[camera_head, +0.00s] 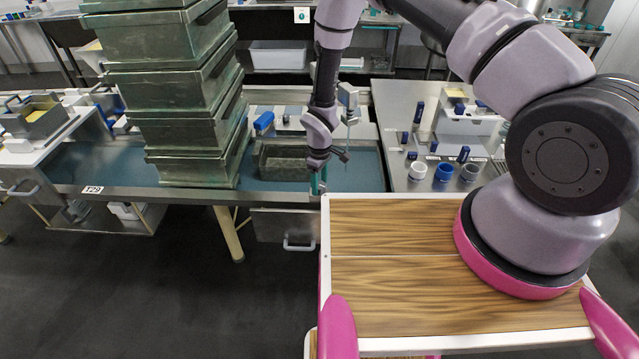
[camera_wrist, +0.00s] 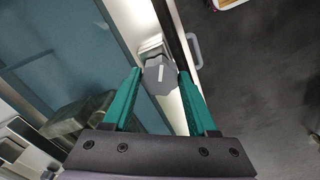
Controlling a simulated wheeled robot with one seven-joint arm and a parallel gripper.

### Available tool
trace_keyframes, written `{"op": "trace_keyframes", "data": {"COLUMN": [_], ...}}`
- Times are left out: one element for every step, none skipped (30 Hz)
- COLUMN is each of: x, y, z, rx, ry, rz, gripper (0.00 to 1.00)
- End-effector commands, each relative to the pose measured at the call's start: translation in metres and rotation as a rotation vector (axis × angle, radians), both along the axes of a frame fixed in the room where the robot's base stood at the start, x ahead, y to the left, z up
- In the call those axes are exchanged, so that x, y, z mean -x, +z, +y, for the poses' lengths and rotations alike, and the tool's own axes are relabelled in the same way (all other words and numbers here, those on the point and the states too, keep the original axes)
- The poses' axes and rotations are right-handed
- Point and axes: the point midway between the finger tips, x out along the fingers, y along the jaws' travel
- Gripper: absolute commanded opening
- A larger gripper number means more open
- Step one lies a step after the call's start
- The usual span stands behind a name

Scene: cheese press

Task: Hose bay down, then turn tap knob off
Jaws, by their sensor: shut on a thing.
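The grey eight-sided tap knob (camera_wrist: 160,76) has a white line on its face and sits on a pale mount at the bay's front edge. My gripper (camera_wrist: 160,71) points down with its teal fingers on either side of the knob, shut on it. In the head view my gripper (camera_head: 319,183) is at the front rim of the bay, and I cannot make out the knob there. The bay (camera_head: 358,174) has a blue floor, also seen in the wrist view (camera_wrist: 50,42). I cannot make out a hose or any running water.
A tall stack of green crates (camera_head: 185,115) stands at the left of the bay. A low grey crate (camera_head: 284,165) lies in it near my gripper. A steel counter (camera_head: 400,110) with cups (camera_head: 444,172) is at right. A drawer handle (camera_wrist: 194,50) juts below the rim.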

Motion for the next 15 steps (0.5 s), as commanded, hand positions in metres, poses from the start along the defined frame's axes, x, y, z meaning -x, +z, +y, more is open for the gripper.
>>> {"op": "trace_keyframes", "data": {"x": [-0.0001, -0.0001, -0.0001, 0.0000, 0.0000, 0.0001, 0.0000, 0.0000, 0.0000, 0.0001, 0.0001, 0.0000, 0.0000, 0.0000, 0.0000], "y": [0.0003, 0.0003, 0.0003, 0.0003, 0.0003, 0.0003, 0.0003, 0.0003, 0.0003, 0.0003, 0.0003, 0.0003, 0.0003, 0.0003, 0.0003], "z": [-0.0002, -0.0001, -0.0001, 0.0000, 0.0000, 0.0001, 0.0001, 0.0001, 0.0001, 0.0001, 0.0001, 0.0000, 0.0000, 0.0000, 0.0000], "rx": [0.000, 0.000, 0.000, 0.000, 0.000, 0.000, 0.000, -0.001, -0.001, -0.001, 0.000, 0.000, 0.000, 0.000, 0.000], "ry": [0.029, 0.046, 0.067, 0.082, 0.096, 0.113, 0.124, 0.134, 0.145, 0.153, 0.159, 0.167, 0.172, 0.176, 0.180], "rz": [0.000, 0.000, 0.000, 0.000, 0.000, 0.000, 0.000, 0.001, 0.001, 0.001, 0.000, 0.000, 0.000, 0.000, 0.000], "gripper": [0.03, 0.03, 0.03, 0.03, 0.03, 0.03, 0.03, 0.03, 0.03, 0.03, 0.03, 0.03, 0.03, 0.03, 0.03]}}
